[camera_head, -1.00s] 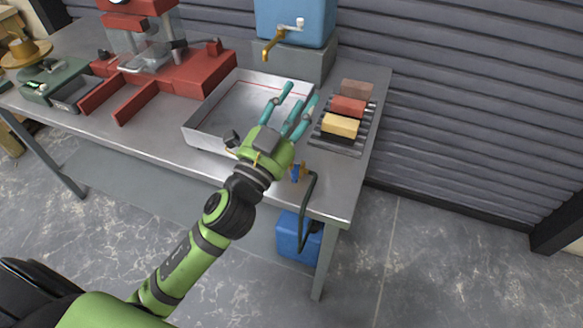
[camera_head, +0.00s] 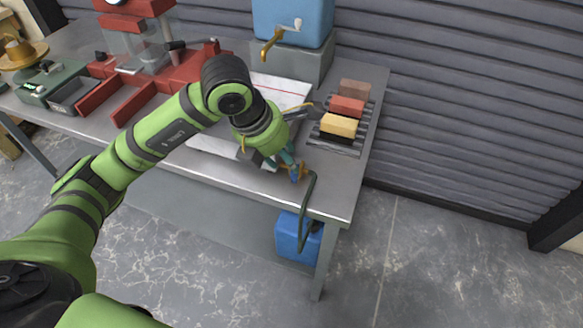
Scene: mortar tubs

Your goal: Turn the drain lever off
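The drain valve (camera_head: 308,173) is a small brass fitting at the front edge of the bench, below the metal tray. Its small blue lever (camera_head: 295,175) shows in part beside my fingers. My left gripper (camera_head: 288,163) comes in from the left with its teal fingers pointing down at the lever. The fingertips are at or very close to the lever; I cannot tell whether they touch it. The hand hides most of the fingers, so their opening is unclear. My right gripper is not in view.
The metal tray (camera_head: 215,148) is partly behind my arm. A dark hose (camera_head: 304,215) drops from the valve to a blue container (camera_head: 289,238) under the bench. A rack with several blocks (camera_head: 340,125) stands right. A blue tank (camera_head: 292,22) with a brass tap (camera_head: 270,46) stands behind.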

